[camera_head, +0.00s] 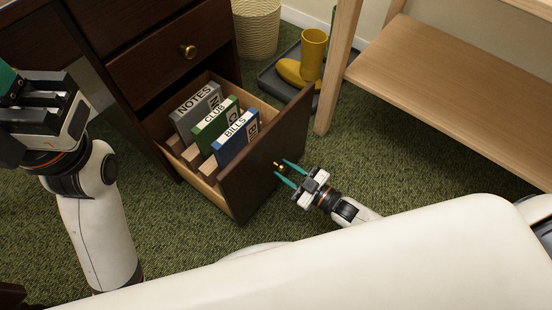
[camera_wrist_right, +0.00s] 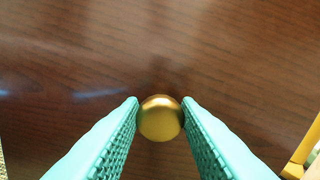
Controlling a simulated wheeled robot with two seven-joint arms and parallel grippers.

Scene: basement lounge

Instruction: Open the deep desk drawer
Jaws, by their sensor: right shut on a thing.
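The deep bottom drawer (camera_head: 262,166) of the dark wood desk (camera_head: 110,22) stands pulled well out, with binders inside: grey NOTES (camera_head: 197,112), green CLUB (camera_head: 212,128) and blue BILLS (camera_head: 236,142). My right gripper (camera_head: 283,170) is at the drawer's front panel, its teal fingers on either side of the small brass knob (camera_head: 277,164). In the right wrist view the fingertips are shut on the round gold knob (camera_wrist_right: 160,118), with the brown panel behind. My left gripper (camera_head: 40,105) is raised at the left edge, away from the drawer; its fingertips cannot be made out.
An upper drawer with a brass knob (camera_head: 188,51) is closed. A wooden shelf unit (camera_head: 450,80) stands at the right. A dark tray (camera_head: 268,77) with yellow boots (camera_head: 312,55) and a woven basket (camera_head: 257,28) are behind. Green carpet is clear around the drawer front.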

